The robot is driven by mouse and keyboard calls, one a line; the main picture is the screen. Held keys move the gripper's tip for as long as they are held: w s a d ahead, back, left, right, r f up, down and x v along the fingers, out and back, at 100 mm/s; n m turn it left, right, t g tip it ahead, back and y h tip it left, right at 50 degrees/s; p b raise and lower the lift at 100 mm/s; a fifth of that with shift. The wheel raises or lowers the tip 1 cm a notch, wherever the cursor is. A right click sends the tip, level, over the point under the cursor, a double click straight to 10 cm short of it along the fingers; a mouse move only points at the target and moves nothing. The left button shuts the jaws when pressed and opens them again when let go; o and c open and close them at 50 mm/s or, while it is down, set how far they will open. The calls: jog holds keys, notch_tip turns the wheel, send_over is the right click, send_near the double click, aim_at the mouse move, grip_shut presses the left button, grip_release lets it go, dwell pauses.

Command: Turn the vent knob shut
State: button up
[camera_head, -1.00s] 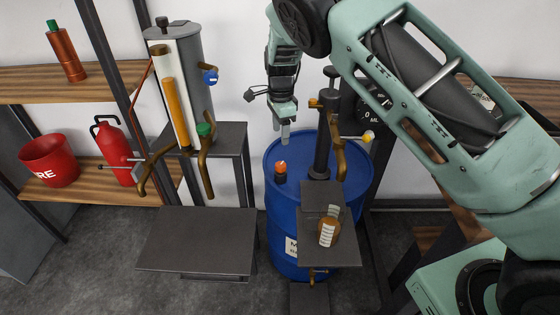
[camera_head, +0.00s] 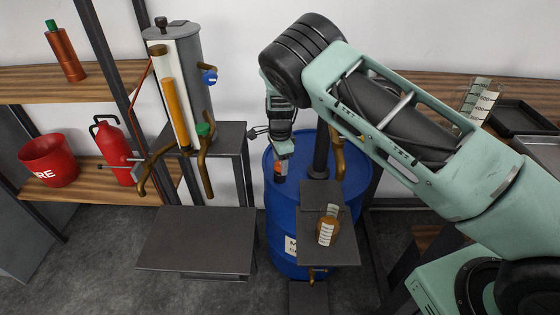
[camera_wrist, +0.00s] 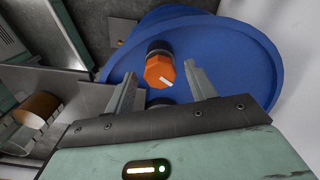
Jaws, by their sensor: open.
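The vent knob (camera_wrist: 160,72) is orange and faceted with a white pointer mark, on a dark stem on top of the blue drum (camera_wrist: 245,60). In the wrist view it lies just beyond and between the two fingertips of my gripper (camera_wrist: 162,82), which is open and empty. In the head view my gripper (camera_head: 281,160) points down at the knob (camera_head: 279,176), whose top is partly hidden by the fingers. The drum (camera_head: 283,225) stands upright on the floor. I cannot tell whether the fingers touch the knob.
A dark pump column (camera_head: 321,150) rises from the drum right beside my gripper. A beaker with amber liquid (camera_head: 327,232) stands on a small platform in front. A grey tank (camera_head: 192,80) with brown pipes stands to the left. A dark flat platform (camera_head: 196,236) is front left.

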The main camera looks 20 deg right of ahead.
jog(key=c, duration=1)
jog(key=shift+o, duration=0.2)
jog(key=shift+n, duration=0.4)
jog(key=n+b, duration=0.1)
jog(key=n, duration=0.8)
jog(key=shift+b, duration=0.35)
jog(key=n, duration=0.7)
jog(key=shift+n+b, duration=0.3)
jog(key=shift+b, duration=0.05)
jog(key=n, duration=0.6)
jog(key=shift+n, duration=0.3)
